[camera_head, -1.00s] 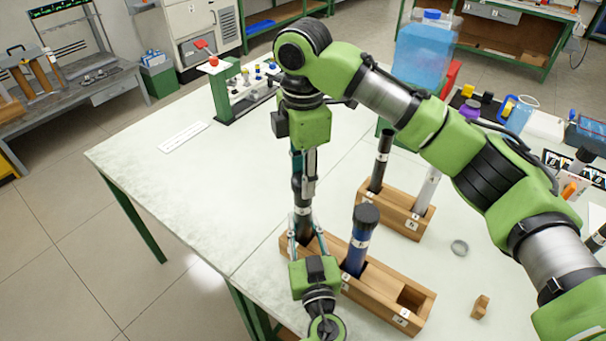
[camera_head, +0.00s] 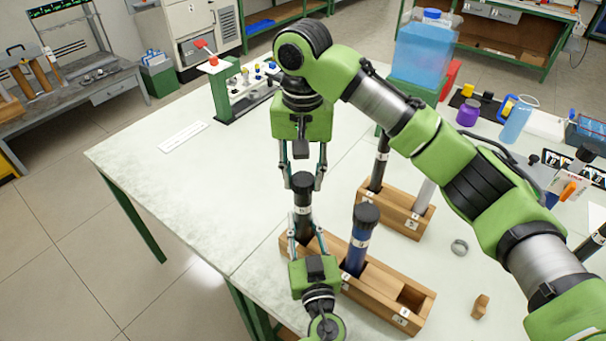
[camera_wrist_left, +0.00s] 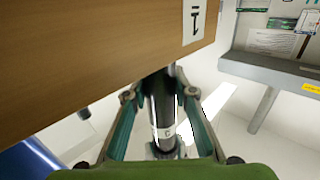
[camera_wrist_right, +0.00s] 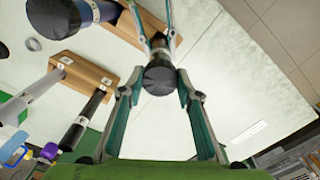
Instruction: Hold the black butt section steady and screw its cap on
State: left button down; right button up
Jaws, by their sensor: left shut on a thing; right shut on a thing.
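The black butt section (camera_head: 303,223) stands upright in the left end of the long wooden block. Its black cap (camera_head: 302,181) sits on its top end; whether it is fully seated I cannot tell. My right gripper (camera_head: 302,184) points down from above and is shut on the cap, one finger on each side. In the right wrist view the cap (camera_wrist_right: 159,76) is between the fingers. My left gripper (camera_head: 304,233) is shut on the section below the cap, just above the block. In the left wrist view the section (camera_wrist_left: 160,105) is between its fingers.
The long wooden block (camera_head: 385,302) also holds a blue section (camera_head: 356,252) with a dark cap, close beside my left gripper. A second block (camera_head: 407,218) behind holds a black and a pale rod. A grey ring (camera_head: 459,247) lies right.

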jog(key=shift+m, duration=0.9)
jog(key=o, duration=1.2)
jog(key=shift+r, duration=0.1)
jog(key=shift+r, duration=2.15)
jog(key=shift+c, duration=0.3)
